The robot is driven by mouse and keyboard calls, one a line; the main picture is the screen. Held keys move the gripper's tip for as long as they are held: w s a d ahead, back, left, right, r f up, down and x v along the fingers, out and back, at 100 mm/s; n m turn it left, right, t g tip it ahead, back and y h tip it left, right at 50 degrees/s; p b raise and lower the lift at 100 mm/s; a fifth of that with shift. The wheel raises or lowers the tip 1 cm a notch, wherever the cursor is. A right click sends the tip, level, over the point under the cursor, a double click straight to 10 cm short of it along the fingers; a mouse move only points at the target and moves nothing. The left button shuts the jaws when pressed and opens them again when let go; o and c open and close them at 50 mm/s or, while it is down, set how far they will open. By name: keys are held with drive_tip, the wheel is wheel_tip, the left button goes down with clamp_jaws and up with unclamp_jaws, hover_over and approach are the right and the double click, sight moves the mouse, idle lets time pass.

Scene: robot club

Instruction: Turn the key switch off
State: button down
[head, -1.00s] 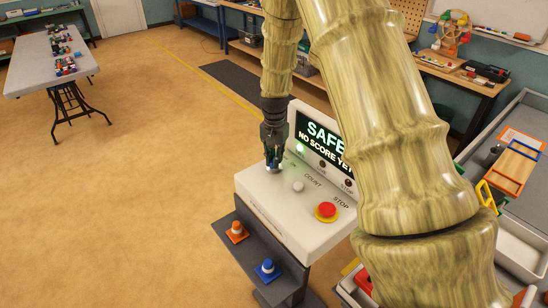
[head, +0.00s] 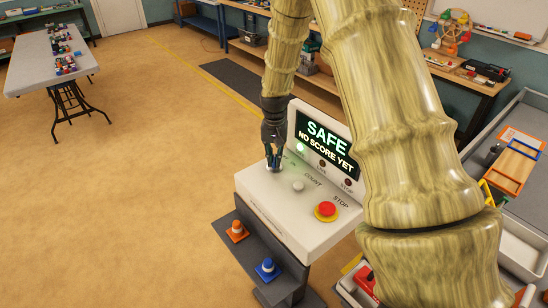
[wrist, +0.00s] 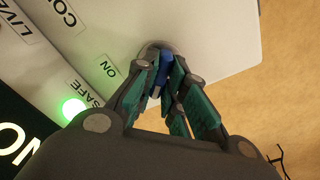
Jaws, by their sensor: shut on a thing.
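The key switch is on the left end of the white console (head: 262,190). In the wrist view its blue key (wrist: 167,58) and a round grey collar (wrist: 152,48) show between my fingers. My gripper (head: 274,165) points down over it and is shut on the key; it also shows in the wrist view (wrist: 160,75). An "ON" label (wrist: 109,67) is beside the collar. The display (head: 327,145) reads "SAFE, NO SCORE YET", and a green lamp (wrist: 73,107) glows by the "SAFE" label. Most of the key is hidden by my fingers.
A grey-white button (head: 298,187) and a red stop button (head: 326,210) are on the same console top. Open floor lies to the left.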

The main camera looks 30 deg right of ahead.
sight(275, 158)
drive_tip(key=shift+w+r, duration=0.1)
drive_tip(key=c, duration=1.5)
unclamp_jaws()
wheel_tip(275, 158, up, 12)
drive_tip(key=shift+f, duration=0.1)
